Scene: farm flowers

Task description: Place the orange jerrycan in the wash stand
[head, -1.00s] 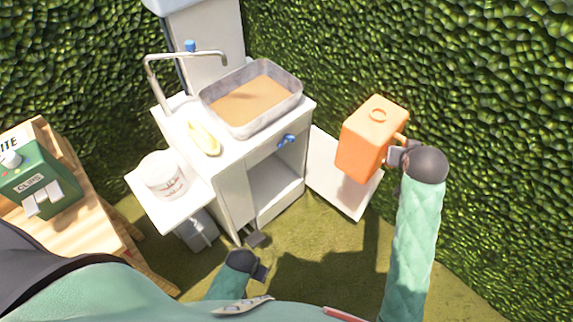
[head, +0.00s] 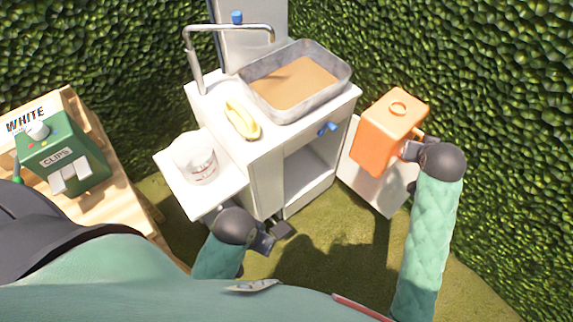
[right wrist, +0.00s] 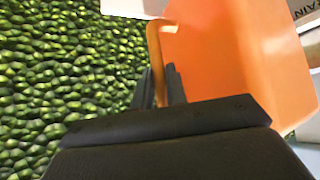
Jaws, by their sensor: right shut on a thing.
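The orange jerrycan (head: 385,140) is held up in the air by my right gripper (head: 412,150), to the right of the wash stand. In the right wrist view the two fingers (right wrist: 160,88) are shut on the handle of the jerrycan (right wrist: 225,60). The white wash stand (head: 262,150) has an open lower compartment (head: 308,178), and its door (head: 385,195) stands open behind and below the jerrycan. My left gripper (head: 270,236) is low in front of the stand; its finger opening cannot be made out.
A metal basin (head: 335,85) with brown contents, a tap (head: 230,30) and a yellow item (head: 241,120) are on the stand top. A white bucket (head: 195,158) sits on the side shelf. A green clips box (head: 62,160) stands on a wooden table at left. Hedges close the back and right.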

